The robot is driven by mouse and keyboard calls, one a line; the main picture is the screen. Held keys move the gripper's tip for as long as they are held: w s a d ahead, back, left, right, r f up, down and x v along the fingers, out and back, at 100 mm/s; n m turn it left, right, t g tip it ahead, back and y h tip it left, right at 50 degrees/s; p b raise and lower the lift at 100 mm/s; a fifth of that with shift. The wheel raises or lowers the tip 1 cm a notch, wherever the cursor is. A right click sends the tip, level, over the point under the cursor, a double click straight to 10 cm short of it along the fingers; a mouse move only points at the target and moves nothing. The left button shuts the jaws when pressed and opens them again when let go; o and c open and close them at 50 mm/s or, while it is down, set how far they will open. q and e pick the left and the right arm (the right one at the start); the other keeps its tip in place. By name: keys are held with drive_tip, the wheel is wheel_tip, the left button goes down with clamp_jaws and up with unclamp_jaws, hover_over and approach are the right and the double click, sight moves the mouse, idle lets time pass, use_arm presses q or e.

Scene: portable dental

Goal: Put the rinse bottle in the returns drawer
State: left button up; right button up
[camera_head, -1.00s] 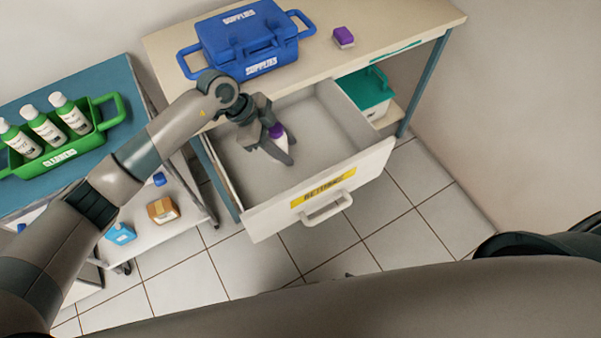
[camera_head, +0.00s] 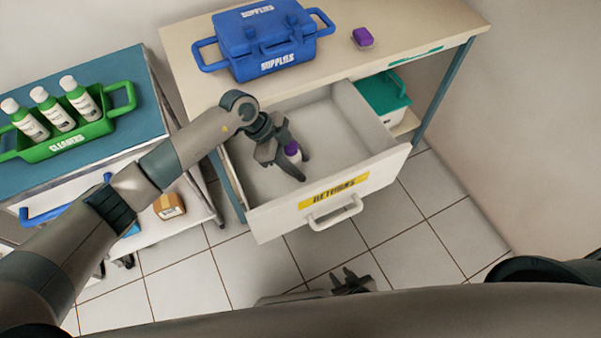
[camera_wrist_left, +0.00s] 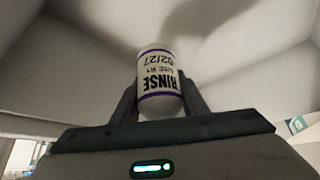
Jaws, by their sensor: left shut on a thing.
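The drawer has pale walls, a yellow "RETURNS" label and a front handle. I cannot tell whether the bottle touches the drawer floor. My right gripper (camera_head: 354,280) shows low in the head view, outside the drawer and partly hidden; its opening is unclear.
A teal-lidded bin (camera_head: 385,95) is right of the drawer. A green carrier (camera_head: 75,140) with bottles stands on the cart at left. The drawer's right part is clear.

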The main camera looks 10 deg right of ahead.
use_arm(q)
drive_tip(key=shift+f, duration=1.75)
drive_tip(key=shift+f, duration=1.85)
drive_tip(key=o, duration=1.2)
drive_tip(key=shift+f, duration=0.1)
drive_tip(key=v, duration=1.2)
drive_tip(key=shift+s, duration=0.1)
